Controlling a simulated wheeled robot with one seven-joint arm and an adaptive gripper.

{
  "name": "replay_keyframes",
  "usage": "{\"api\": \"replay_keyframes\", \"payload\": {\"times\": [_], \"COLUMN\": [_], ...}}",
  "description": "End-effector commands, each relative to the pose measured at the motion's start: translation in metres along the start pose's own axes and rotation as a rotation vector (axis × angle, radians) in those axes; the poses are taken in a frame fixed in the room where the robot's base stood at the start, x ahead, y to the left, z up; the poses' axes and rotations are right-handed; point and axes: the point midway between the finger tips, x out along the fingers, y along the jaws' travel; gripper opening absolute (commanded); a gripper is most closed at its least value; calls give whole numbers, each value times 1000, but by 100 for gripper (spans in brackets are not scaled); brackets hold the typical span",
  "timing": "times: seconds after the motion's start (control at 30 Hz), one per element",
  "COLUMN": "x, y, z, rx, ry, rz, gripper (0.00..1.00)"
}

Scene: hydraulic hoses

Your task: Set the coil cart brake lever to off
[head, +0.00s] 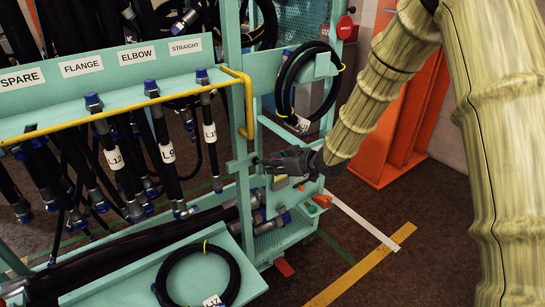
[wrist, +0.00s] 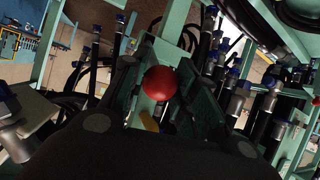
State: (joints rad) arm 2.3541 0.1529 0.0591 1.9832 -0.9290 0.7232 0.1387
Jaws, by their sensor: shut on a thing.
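The coil cart is a teal frame (head: 243,190) with a plate on its near side, where my gripper (head: 270,164) is. In the wrist view, a round red knob (wrist: 160,83), which looks like the brake lever's end, sits between the dark fingers of my gripper (wrist: 158,95). The fingers are closed on it from both sides. A small yellow piece (wrist: 148,122) shows just below the knob. In the head view the gripper and arm hide the lever, and its off mark cannot be read.
A labelled rack (head: 105,90) with hanging black hoses stands at the left, with a yellow rail (head: 130,108). A coiled hose (head: 308,85) hangs above my gripper. An orange post (head: 405,125) stands behind my arm.

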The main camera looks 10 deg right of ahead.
Motion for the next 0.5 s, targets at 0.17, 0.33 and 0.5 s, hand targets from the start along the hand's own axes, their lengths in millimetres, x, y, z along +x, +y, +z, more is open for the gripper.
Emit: {"api": "replay_keyframes", "payload": {"times": [0.17,0.33,0.5], "x": [-4,-3,-2], "y": [4,5,7], "z": [-18,-27,-34], "rx": [14,28,33], "ry": [-70,-139,-158], "rz": [-11,-25,-29], "gripper": [0,0,0]}}
